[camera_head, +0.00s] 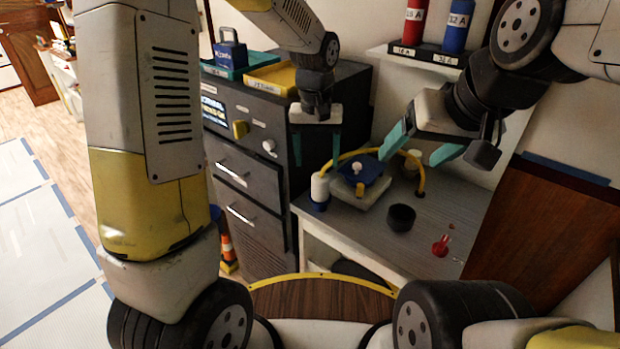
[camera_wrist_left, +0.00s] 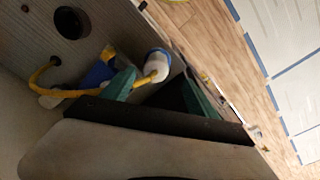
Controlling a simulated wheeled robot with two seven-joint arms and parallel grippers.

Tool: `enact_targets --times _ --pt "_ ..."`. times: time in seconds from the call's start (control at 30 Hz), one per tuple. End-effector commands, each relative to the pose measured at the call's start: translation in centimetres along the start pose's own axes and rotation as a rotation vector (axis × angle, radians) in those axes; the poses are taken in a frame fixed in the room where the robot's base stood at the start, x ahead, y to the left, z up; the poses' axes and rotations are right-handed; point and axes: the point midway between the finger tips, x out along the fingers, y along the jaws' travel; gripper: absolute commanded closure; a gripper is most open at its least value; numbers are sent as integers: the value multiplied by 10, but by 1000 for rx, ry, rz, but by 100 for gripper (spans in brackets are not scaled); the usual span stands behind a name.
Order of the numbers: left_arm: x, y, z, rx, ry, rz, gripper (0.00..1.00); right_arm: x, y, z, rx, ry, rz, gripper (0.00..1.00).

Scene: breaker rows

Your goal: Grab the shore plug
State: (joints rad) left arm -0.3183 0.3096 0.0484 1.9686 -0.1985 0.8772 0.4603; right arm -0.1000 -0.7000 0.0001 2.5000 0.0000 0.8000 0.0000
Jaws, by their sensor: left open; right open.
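The shore plug appears to be the white cylinder with a blue end (camera_head: 320,190) on a yellow cable (camera_head: 352,154). It stands upright at the left edge of the grey table. My left gripper (camera_head: 317,146) is open and empty above it. In the left wrist view the plug (camera_wrist_left: 157,63) shows just beyond and between the teal fingertips (camera_wrist_left: 158,92), apart from them as far as I can tell. A blue-lidded unit on a white base (camera_head: 362,172) stands beside it; the cable arches over it. My right gripper (camera_head: 422,146) is open and empty above the table's back right.
A black bowl (camera_head: 401,217) and a small red item (camera_head: 440,246) sit on the grey table (camera_head: 425,275). A dark cabinet (camera_head: 250,140) with trays on top stands close on the left. A shelf with a red (camera_head: 413,22) and a blue cylinder (camera_head: 457,27) is behind.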

Motion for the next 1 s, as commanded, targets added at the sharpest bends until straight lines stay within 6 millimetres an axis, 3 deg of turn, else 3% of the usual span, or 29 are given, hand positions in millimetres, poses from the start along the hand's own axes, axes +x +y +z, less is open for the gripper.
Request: enact_targets --times 0.1,0.2,0.8,1.0 --pt "23 13 -7 2 -35 -21 32 0 0 0 0 0 0 26" --pt "32 17 -9 0 -46 -29 32 0 0 0 0 0 0 26" --pt "105 16 -8 -1 -49 -30 32 0 0 0 0 0 0 26" --pt "110 16 -8 -1 -46 -29 32 0 0 0 0 0 0 26"
